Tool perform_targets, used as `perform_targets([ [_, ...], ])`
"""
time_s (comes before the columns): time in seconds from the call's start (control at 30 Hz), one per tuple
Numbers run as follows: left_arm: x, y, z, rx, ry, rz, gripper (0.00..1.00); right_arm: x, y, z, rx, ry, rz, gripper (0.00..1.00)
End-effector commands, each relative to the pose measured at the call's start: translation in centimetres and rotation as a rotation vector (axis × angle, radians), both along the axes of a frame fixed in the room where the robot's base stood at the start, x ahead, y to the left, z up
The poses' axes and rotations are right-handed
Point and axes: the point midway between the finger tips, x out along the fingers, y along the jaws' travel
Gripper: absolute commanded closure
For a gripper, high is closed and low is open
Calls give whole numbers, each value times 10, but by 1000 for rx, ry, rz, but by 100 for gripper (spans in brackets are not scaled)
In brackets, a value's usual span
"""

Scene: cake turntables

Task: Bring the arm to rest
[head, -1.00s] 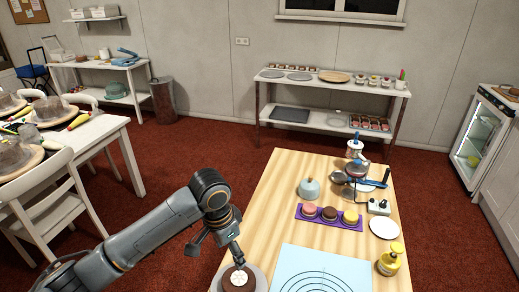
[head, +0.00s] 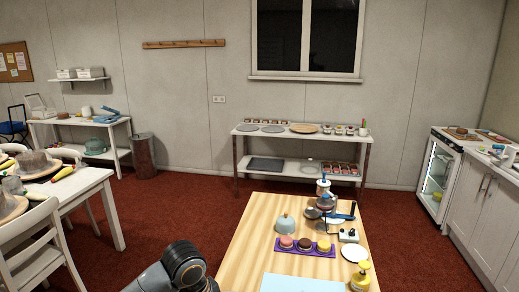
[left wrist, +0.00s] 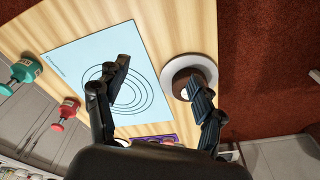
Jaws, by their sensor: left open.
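My left arm (head: 180,268) shows only as a dark elbow part at the bottom of the head view. Its gripper is below that frame. In the left wrist view my left gripper (left wrist: 158,78) has its two fingers spread wide with nothing between them, above the table. One finger overlaps a dark brown cake (left wrist: 181,78) on a round pale stand (left wrist: 206,66); I cannot tell the height between them. The other finger overlaps a light blue mat (left wrist: 70,58) with dark rings. My right gripper is not in view.
The wooden table (head: 250,235) holds a purple tray (head: 283,249) of small cakes, a grey-blue dome (head: 285,224), a white plate (head: 354,253) and a yellow pump bottle (head: 361,277). Chairs are at left.

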Motion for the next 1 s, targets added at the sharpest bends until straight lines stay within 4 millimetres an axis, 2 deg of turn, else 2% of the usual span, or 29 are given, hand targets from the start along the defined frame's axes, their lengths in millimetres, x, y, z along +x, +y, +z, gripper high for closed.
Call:
perform_targets([
  [0.37,-31,-23,-29,-79,-21,-4,32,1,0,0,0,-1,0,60],
  [0.57,-59,-36,-49,-146,-45,25,32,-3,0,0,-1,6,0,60],
  [0.7,-88,-40,-65,-206,-68,87,32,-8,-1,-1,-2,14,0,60],
  [0.83,-122,-29,-79,-243,-103,203,32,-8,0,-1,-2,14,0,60],
  [1.0,-160,3,-91,-225,-137,358,32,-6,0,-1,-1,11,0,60],
])
